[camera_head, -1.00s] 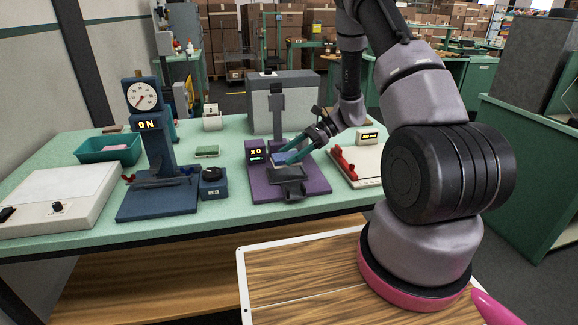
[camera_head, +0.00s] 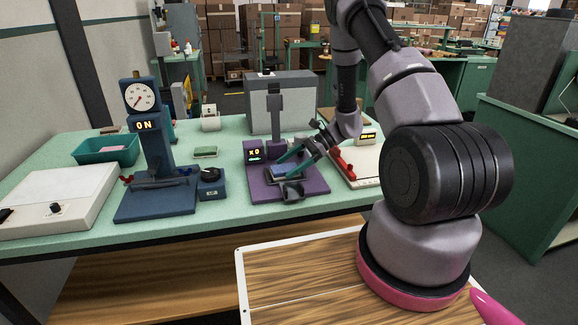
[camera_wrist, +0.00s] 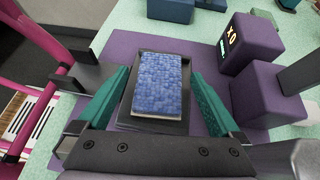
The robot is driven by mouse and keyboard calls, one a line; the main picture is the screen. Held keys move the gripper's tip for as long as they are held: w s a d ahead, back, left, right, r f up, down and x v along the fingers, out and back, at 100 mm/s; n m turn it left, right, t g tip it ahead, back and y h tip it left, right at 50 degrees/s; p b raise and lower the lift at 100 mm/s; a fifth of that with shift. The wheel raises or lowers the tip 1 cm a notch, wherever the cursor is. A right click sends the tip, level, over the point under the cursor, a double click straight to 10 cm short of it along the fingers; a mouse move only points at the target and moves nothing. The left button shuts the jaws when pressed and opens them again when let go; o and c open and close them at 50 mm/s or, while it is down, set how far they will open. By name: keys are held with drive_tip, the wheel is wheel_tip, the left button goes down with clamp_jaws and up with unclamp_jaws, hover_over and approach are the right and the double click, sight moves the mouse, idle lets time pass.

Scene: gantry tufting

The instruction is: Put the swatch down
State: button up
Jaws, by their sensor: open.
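The swatch (camera_wrist: 161,83) is a blue mottled rectangle with a pale edge. In the wrist view it lies on the dark tray (camera_wrist: 148,125) of the purple device (camera_wrist: 205,55). My gripper (camera_wrist: 160,100) is open, with one green finger on each side of the swatch and a visible gap to it. In the head view my gripper (camera_head: 284,168) is low over the purple device (camera_head: 262,190), and the swatch (camera_head: 278,172) shows only partly between the fingers.
A blue press with a dial (camera_head: 150,180) stands left of the purple device. A teal bin (camera_head: 105,150), a small green-topped block (camera_head: 205,152) and a white box (camera_head: 60,200) are also on the bench. A pale device with red parts (camera_head: 350,165) stands close on the right.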

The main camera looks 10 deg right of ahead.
drive_tip(key=v, duration=1.1)
drive_tip(key=shift+w+d+r, duration=0.1)
drive_tip(key=shift+d+r, duration=0.15)
drive_tip(key=shift+d, duration=0.05)
drive_tip(key=s+a+r+n+h, duration=0.2)
drive_tip(key=s+r+n+h, duration=0.15)
drive_tip(key=r, duration=0.65)
drive_tip(key=s+a+r+n+h, duration=0.2)
drive_tip(key=s+r+n, duration=0.15)
drive_tip(key=r, duration=0.75)
drive_tip(key=s+r+n+t+h, duration=0.4)
drive_tip(key=s+r+t, duration=0.4)
drive_tip(key=s+r, duration=0.4)
drive_tip(key=s+n, duration=0.1)
drive_tip(key=s, duration=0.3)
drive_tip(key=shift+s+a+r+n+h, duration=0.2)
drive_tip(key=shift+n+h, duration=0.1)
drive_tip(key=shift+h, duration=0.05)
